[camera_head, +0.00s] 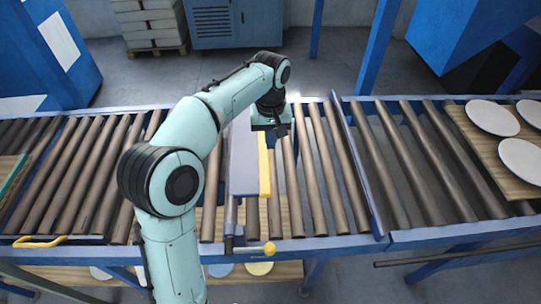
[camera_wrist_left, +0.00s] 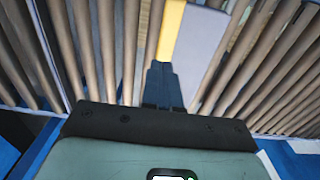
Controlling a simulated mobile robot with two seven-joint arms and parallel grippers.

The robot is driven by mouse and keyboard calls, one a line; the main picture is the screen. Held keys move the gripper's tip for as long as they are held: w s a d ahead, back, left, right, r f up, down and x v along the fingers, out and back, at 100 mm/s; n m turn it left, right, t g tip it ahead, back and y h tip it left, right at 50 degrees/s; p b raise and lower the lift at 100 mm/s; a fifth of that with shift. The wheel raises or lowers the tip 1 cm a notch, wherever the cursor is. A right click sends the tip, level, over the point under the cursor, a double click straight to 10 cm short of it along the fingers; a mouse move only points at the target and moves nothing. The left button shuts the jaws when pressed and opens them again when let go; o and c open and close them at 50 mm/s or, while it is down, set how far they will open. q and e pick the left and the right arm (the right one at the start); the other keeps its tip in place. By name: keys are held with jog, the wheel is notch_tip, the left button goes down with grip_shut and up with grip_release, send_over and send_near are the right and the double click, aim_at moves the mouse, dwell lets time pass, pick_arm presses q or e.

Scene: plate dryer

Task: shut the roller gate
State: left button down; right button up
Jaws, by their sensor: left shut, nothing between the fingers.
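The roller gate (camera_head: 243,165) looks like a grey panel with a yellow edge strip (camera_head: 264,168). It stands among the rollers of the conveyor and runs from back to front, parallel to them. A rod with a yellow knob (camera_head: 268,249) is at its front end. My left gripper (camera_head: 284,132) is shut and empty, pointing down just right of the gate's far end. In the left wrist view the shut fingers (camera_wrist_left: 162,72) point toward the yellow strip (camera_wrist_left: 171,28) and grey panel (camera_wrist_left: 201,42). I cannot tell whether they touch it. My right gripper is not in view.
Several white plates (camera_head: 521,159) lie on a wooden board (camera_head: 470,137) at the right. A blue divider (camera_head: 354,165) crosses the conveyor right of the gate. A yellow handle (camera_head: 40,241) is on the front rail at left. Bare rollers (camera_head: 325,170) lie between gate and divider.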

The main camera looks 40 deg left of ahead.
pick_arm(q)
notch_tip(320, 180, down, 13)
jog(key=shift+f+b, duration=0.15)
jog(key=shift+b, duration=0.75)
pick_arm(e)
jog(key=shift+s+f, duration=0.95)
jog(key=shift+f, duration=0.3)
pick_arm(q)
jog(key=shift+f, duration=0.1)
